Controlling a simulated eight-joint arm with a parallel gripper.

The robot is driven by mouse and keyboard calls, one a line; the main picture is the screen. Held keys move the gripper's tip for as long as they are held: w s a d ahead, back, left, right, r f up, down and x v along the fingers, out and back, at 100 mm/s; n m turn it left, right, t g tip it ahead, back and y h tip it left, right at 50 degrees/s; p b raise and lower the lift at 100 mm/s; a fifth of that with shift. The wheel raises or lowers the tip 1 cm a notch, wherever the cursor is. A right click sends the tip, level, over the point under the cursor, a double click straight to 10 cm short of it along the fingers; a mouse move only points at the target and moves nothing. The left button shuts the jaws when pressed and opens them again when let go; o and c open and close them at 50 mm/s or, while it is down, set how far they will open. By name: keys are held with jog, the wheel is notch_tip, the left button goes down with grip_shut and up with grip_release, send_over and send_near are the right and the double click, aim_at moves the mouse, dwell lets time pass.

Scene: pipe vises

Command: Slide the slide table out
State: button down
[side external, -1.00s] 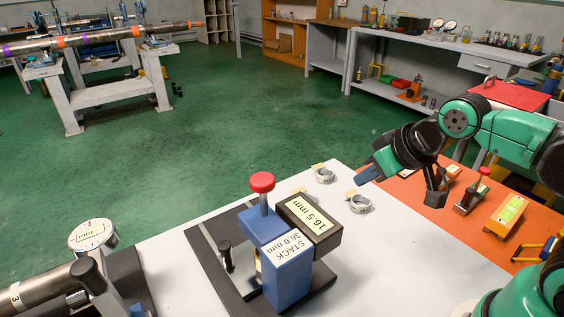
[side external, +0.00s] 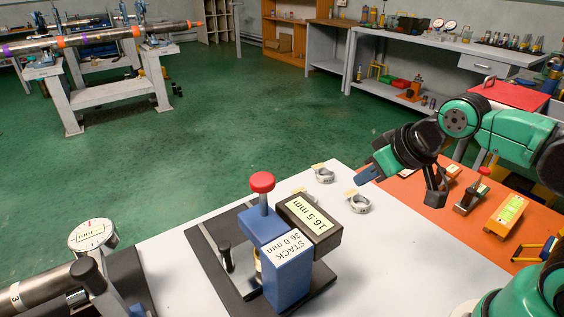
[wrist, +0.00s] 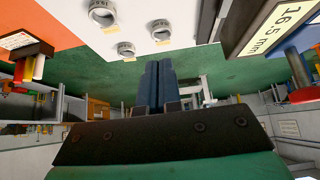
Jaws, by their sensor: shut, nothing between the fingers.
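On the white bench top stands a device on a dark base plate (side external: 212,267). It has a blue block (side external: 287,287) labelled "STACK 36.0 mm", a red knob (side external: 262,182) on an upright rod and a dark block (side external: 309,222) labelled "16.5 mm". A short black post (side external: 226,256) stands at its left. I cannot tell which part is the slide table. My gripper (side external: 368,175) is shut and empty, above the bench to the right of the device and apart from it. In the wrist view its blue fingers (wrist: 157,85) lie together, and the 16.5 mm block (wrist: 272,30) shows at upper right.
Several metal rings, one of them here (side external: 360,204), lie on the white top between device and gripper. An orange surface (side external: 416,206) at right holds an orange block (side external: 505,215). A dial gauge (side external: 93,235) and a pipe (side external: 42,290) are at lower left.

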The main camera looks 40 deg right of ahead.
jog(key=c, duration=0.9)
grip_release()
jog(key=shift+r, duration=0.15)
jog(key=o, duration=0.3)
notch_tip(320, 180, up, 5)
jog(key=shift+w+a+r, duration=0.1)
jog(key=w+a+r+n+g, duration=0.2)
jog(key=w+a+n, duration=0.15)
jog(key=n, duration=0.25)
jog(key=n+g+h, duration=0.4)
jog(key=n, duration=1.1)
send_over(223, 246)
jog(key=a, duration=0.2)
notch_tip(223, 246, down, 4)
jog(key=f, duration=0.8)
jog(key=shift+s+d+f, duration=0.1)
jog(key=shift+s+f, duration=0.15)
jog(key=shift+f, duration=0.1)
jog(key=x, duration=0.4)
jog(key=shift+f, duration=0.1)
jog(key=shift+w+d+f, duration=0.1)
jog(key=shift+d+f, duration=0.2)
jog(key=shift+f, duration=0.3)
jog(key=shift+c, duration=0.3)
